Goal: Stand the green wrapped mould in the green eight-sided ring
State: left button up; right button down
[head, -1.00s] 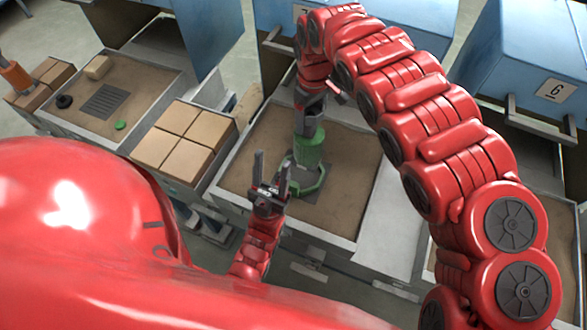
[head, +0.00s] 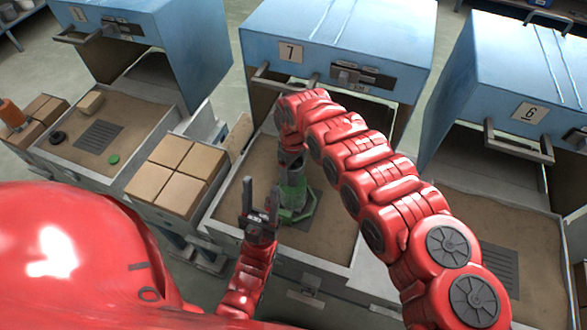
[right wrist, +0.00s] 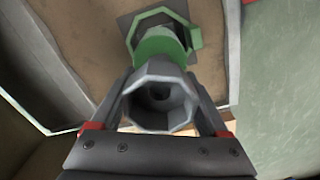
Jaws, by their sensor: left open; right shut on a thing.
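The green wrapped mould (head: 293,190) has a grey eight-sided open top, seen in the right wrist view (right wrist: 160,95), and a green lower body. My right gripper (head: 291,160) is shut on its grey upper part, with one finger on each side (right wrist: 160,88). The green eight-sided ring (head: 309,211) lies on a dark plate in the sand bed, around or just under the mould's lower end. The mould and my gripper hide part of the ring, so I cannot tell whether the mould is seated. My left gripper (head: 261,188) is open and empty, left of the ring.
The sand tray (head: 340,185) has raised grey walls. A blue furnace box marked 7 (head: 340,35) stands behind it, and another marked 6 (head: 520,80) at right. Tan blocks (head: 165,170) lie at left. A green disc (head: 113,159) lies in the left tray.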

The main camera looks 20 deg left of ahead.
jog(key=shift+f, duration=0.25)
jog(key=shift+f+b, duration=0.3)
jog(key=shift+b, duration=0.1)
grip_release()
jog(key=shift+r, duration=0.1)
